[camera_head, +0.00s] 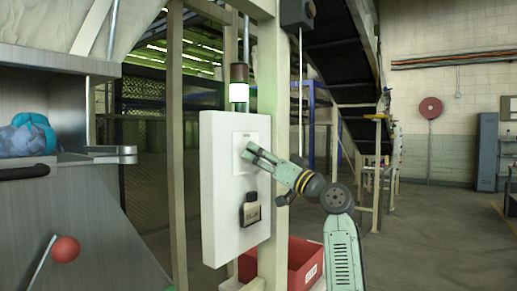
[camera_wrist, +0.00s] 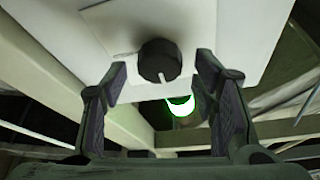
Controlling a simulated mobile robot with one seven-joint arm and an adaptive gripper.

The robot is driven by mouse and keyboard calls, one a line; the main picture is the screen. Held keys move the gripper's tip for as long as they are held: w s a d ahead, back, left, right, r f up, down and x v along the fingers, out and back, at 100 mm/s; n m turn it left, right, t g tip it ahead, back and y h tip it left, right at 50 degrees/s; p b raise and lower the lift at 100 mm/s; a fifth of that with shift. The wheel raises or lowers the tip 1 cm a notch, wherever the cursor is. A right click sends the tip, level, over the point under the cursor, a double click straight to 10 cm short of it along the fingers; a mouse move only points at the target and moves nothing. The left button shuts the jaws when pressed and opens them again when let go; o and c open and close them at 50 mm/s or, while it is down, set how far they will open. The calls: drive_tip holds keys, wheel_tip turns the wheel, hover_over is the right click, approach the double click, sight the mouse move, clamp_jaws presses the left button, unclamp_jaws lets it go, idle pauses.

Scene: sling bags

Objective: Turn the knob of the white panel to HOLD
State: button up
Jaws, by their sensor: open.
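The white panel (camera_head: 222,190) stands upright on a beige post, with a paler plate (camera_head: 239,137) on its upper part. In the wrist view the panel (camera_wrist: 240,30) fills the top, with a round black knob (camera_wrist: 160,55) on it. A white pointer mark on the knob points toward the bottom of that picture. My gripper (camera_wrist: 162,72) is open, with one finger on each side of the knob and visible gaps between. In the head view my gripper (camera_head: 251,154) is in front of the plate, and the knob cannot be made out. I cannot read a HOLD label.
A dark fitting (camera_head: 250,211) with a tag sticks out low on the panel. A lit stack light (camera_head: 239,92) stands above it. A red bin (camera_head: 300,262) is below on the floor. A grey cabinet (camera_head: 60,190) with a red ball-topped lever (camera_head: 65,250) is at left.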

drive_tip(key=shift+w+a+r, duration=0.15)
drive_tip(key=shift+w+a, duration=0.2)
drive_tip(key=shift+a, duration=0.05)
drive_tip(key=c, duration=1.2)
drive_tip(key=shift+o, duration=0.2)
drive_tip(key=shift+m+h, duration=0.3)
drive_tip(key=shift+m, duration=0.2)
drive_tip(key=shift+r+m+g+h+p, duration=0.1)
drive_tip(key=shift+m+h+p, duration=0.85)
drive_tip(key=shift+m, duration=2.3)
drive_tip(key=shift+f+m+g+h+p, duration=0.1)
drive_tip(key=shift+m+h+p, duration=0.3)
drive_tip(key=shift+m+h, duration=1.95)
drive_tip(key=shift+r+m+g+h+p, duration=0.15)
drive_tip(key=shift+m+p, duration=0.55)
drive_tip(key=shift+m, duration=3.5)
